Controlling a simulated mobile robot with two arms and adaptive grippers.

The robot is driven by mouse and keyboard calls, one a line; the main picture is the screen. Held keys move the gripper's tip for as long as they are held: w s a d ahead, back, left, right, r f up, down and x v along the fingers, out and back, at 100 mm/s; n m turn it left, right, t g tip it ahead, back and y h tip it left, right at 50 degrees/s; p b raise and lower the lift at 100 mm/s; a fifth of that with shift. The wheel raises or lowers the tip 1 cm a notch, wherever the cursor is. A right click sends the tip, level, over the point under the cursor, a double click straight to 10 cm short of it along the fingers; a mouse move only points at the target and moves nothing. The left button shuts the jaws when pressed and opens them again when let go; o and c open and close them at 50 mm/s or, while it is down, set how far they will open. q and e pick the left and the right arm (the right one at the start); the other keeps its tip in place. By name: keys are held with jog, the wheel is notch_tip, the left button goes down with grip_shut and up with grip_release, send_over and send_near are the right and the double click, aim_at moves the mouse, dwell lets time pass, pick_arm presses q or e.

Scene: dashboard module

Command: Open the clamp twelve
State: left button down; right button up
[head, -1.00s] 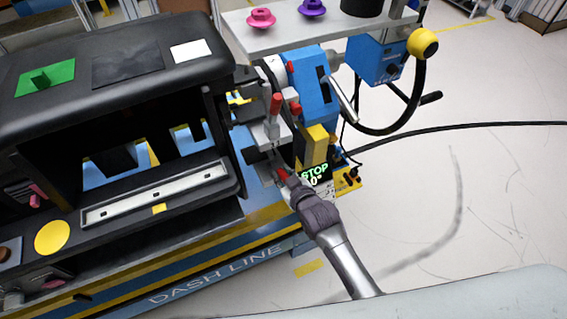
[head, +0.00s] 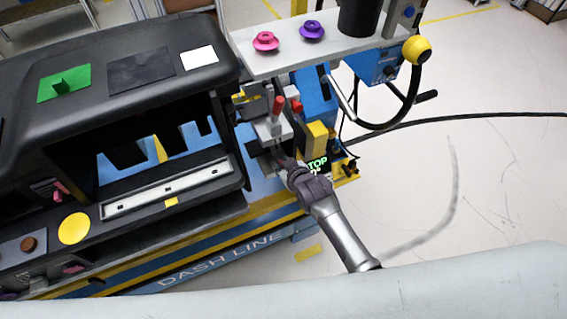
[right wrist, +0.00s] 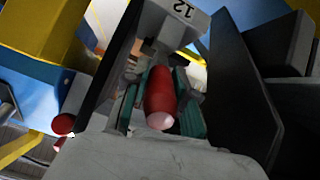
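Clamp twelve shows in the right wrist view by its grey block marked "12" (right wrist: 182,14), with a red handle (right wrist: 160,95) below it and green side parts. In the head view my right gripper (head: 281,158) is low at the module's right end, just below a grey clamp with an upright red handle (head: 277,106). It hides the handle that it straddles there. My left gripper is not in view.
The black dashboard (head: 110,60) fills the left. A shelf (head: 330,38) with pink and purple knobs hangs above the clamps. The floor to the right is open, crossed by a black cable.

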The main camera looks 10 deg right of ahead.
jog(key=o, duration=0.4)
jog(key=v, duration=1.2)
jog(key=shift+f, duration=0.1)
